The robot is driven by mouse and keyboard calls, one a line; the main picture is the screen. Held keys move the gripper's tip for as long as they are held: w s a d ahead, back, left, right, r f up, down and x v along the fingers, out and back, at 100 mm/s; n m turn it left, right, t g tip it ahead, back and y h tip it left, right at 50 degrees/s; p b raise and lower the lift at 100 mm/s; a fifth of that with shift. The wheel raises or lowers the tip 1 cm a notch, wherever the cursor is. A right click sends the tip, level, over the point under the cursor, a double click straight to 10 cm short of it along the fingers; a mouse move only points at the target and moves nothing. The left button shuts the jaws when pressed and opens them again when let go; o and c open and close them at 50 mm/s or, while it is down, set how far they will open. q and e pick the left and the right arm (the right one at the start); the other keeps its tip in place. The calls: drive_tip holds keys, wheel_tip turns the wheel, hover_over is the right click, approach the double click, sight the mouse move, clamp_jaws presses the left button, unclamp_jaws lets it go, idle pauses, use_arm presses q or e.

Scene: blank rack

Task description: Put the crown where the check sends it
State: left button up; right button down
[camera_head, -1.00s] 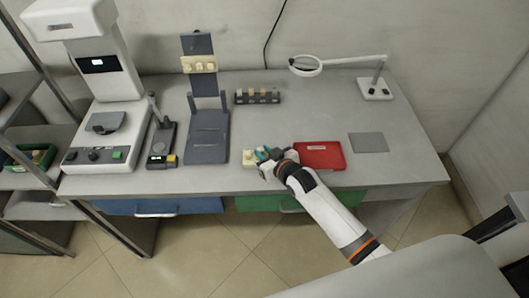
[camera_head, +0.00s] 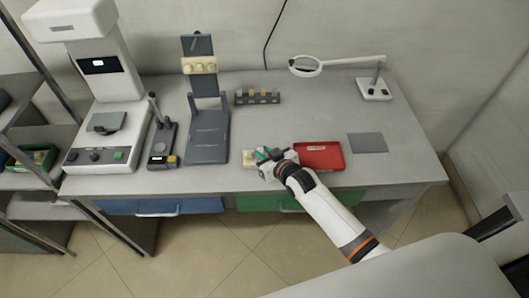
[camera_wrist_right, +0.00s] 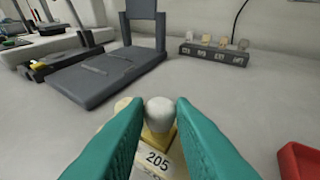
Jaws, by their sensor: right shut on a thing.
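A pale rounded crown (camera_wrist_right: 160,112) sits on a cream-yellow model block (camera_wrist_right: 160,160) with a label reading 205. The block (camera_head: 249,157) also shows near the table's front edge in the head view. My right gripper (camera_head: 262,155) is there, its teal fingers (camera_wrist_right: 158,118) on either side of the crown and shut on it. The crown appears still at its place on the block; its underside is hidden. My left gripper is not in view.
A red tray (camera_head: 330,163) lies just right of my right gripper. A dark grey stand (camera_head: 207,140), a labelled rack (camera_head: 258,99) with several pale blanks, a magnifier (camera_head: 374,92), a grey pad (camera_head: 368,143) and a white machine (camera_head: 104,135) stand on the table.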

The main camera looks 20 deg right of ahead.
drive_tip(key=shift+f+b, duration=0.45)
drive_tip(key=shift+f, duration=0.2)
drive_tip(key=c, duration=1.5)
unclamp_jaws()
drive_tip(key=o, duration=0.4)
drive_tip(key=shift+s, duration=0.1)
drive_tip(key=shift+c, duration=0.2)
drive_tip(key=shift+f, duration=0.1)
drive_tip(key=shift+s, duration=0.1)
drive_tip(key=shift+s+d, duration=0.1)
drive_tip(key=shift+s, duration=0.15)
drive_tip(key=v, duration=1.1)
drive_tip(key=shift+r+b, duration=0.45)
drive_tip(key=shift+r, duration=0.05)
